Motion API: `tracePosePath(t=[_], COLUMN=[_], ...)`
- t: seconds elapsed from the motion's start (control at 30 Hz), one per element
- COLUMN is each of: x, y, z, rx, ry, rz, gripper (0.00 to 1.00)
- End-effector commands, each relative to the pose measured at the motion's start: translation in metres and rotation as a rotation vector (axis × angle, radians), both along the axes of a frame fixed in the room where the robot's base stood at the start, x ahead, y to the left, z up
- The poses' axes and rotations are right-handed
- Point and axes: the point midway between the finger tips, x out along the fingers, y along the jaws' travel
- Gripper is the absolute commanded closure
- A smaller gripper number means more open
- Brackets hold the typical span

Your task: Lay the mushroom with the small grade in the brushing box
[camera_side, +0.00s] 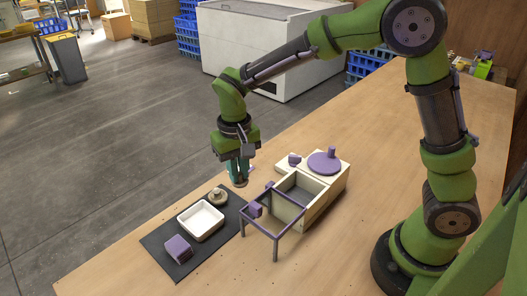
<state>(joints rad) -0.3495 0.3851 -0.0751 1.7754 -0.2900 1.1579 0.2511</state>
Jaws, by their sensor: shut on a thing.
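My gripper (239,177) points down above the table, between the dark mat and a cream box. Its teal fingers are shut on a small brownish thing (240,183), probably a mushroom; the fingers hide most of it, and its grade cannot be read. Another pale brown mushroom (217,197) is at the far end of the dark mat, beside a white tray (187,231). The cream box (322,197) has an open-topped drawer or compartment (303,211) pulled toward the mat, with a purple frame on legs (275,236) at its front. I cannot tell for sure which part is the brushing box.
A purple round lid with a knob (324,163) and a small purple-and-white piece (294,159) are on top of the cream box. A purple block (178,248) sits on the near end of the dark mat (160,250). The table (370,170) is clear behind the box.

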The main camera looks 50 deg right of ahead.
Motion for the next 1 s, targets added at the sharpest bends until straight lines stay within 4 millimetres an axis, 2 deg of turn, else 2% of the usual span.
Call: tracePosePath(t=[0.07, 0.17, 0.3, 0.43, 0.53, 0.63, 0.9, 1.0], x=[0.003, -0.009, -0.043, -0.077, -0.097, -0.107, -0.107, -0.107], y=[-0.01, -0.034, -0.069, -0.092, -0.098, -0.098, -0.098, -0.098], z=[0.017, 0.036, 0.051, 0.053, 0.048, 0.039, -0.007, -0.019], rx=[0.006, 0.01, 0.018, 0.024, 0.028, 0.034, 0.038, 0.038], ry=[-0.008, -0.01, -0.013, -0.014, -0.013, -0.013, -0.01, -0.013], rz=[-0.025, -0.067, -0.084, -0.062, -0.026, 0.014, 0.038, 0.037], gripper=[0.98, 0.98, 0.98, 0.98, 0.98, 0.98, 0.98, 0.98])
